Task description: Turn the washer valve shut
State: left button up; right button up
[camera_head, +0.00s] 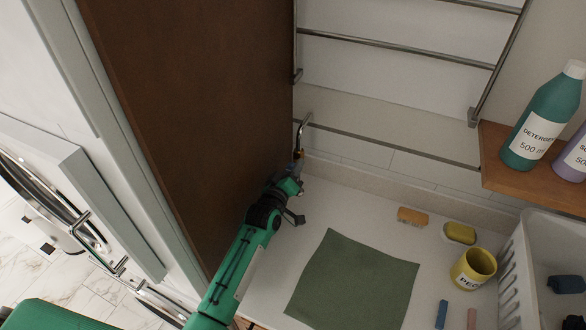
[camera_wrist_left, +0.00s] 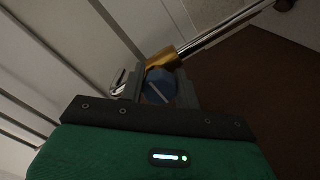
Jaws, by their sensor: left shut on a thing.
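The washer valve is a small blue knob (camera_wrist_left: 158,84) on a brass body (camera_wrist_left: 166,61) at the end of a metal pipe (camera_wrist_left: 222,33). In the head view the brass body (camera_head: 298,154) shows small under the bent pipe, beside the brown panel's edge. My left gripper (camera_head: 297,173) reaches up to it from below, and the knob is mostly hidden there. In the left wrist view my left gripper (camera_wrist_left: 161,91) is shut on the blue knob, one finger on each side. A pale line crosses the knob's face diagonally. My right gripper is not in view.
The brown panel (camera_head: 195,110) stands close left of my left arm. A metal rack (camera_head: 400,42) is on the back wall. A green cloth (camera_head: 352,285), a sponge (camera_head: 412,216), a soap bar (camera_head: 460,233), a yellow cup (camera_head: 473,268) and a white basket (camera_head: 545,240) are right.

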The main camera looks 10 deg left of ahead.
pick_arm(q)
jog(key=shift+f, duration=0.2)
jog(key=o, duration=1)
jog(key=shift+r, duration=0.1)
jog(key=shift+c, duration=0.2)
jog(key=s+a+b, duration=0.2)
jog(key=s+b, duration=0.2)
jog(key=s, duration=0.9)
jog(key=shift+s+a, duration=0.3)
